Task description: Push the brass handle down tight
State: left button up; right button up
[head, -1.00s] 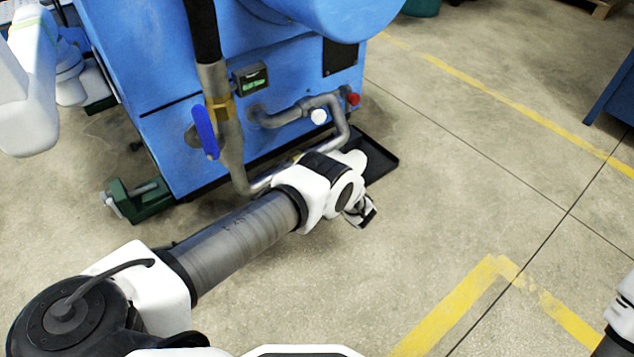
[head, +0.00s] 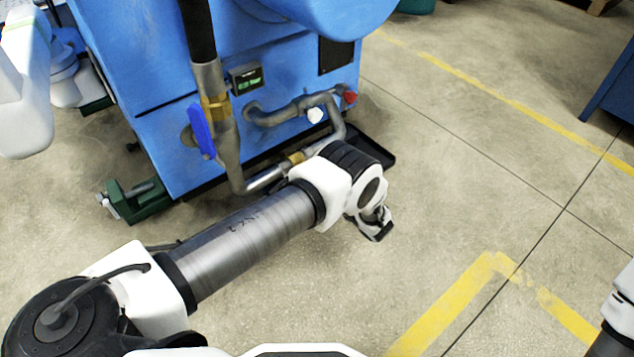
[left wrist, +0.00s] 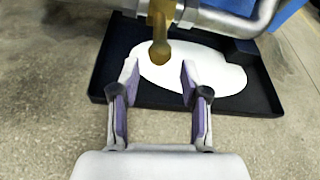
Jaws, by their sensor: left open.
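The brass handle (left wrist: 160,48) hangs from a brass fitting on the grey pipe in the left wrist view, its rounded end pointing toward me. In the head view a brass part (head: 296,158) shows on the low pipe; the handle itself is hidden behind my left arm. My left gripper (left wrist: 159,82) is open, with nothing between its fingers. The handle lies beyond the fingertips, between them in the picture; I see no contact. In the head view the left gripper (head: 380,226) is low, right of the pipe. My right gripper is out of view.
A black tray (left wrist: 262,100) holding a white puddle (left wrist: 222,72) lies under the pipe. The blue machine (head: 160,100) carries a blue lever (head: 203,132), a red knob (head: 350,97) and a white knob (head: 315,115). A green vise (head: 138,198) stands left.

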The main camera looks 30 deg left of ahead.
pick_arm(q)
jog(key=v, duration=0.5)
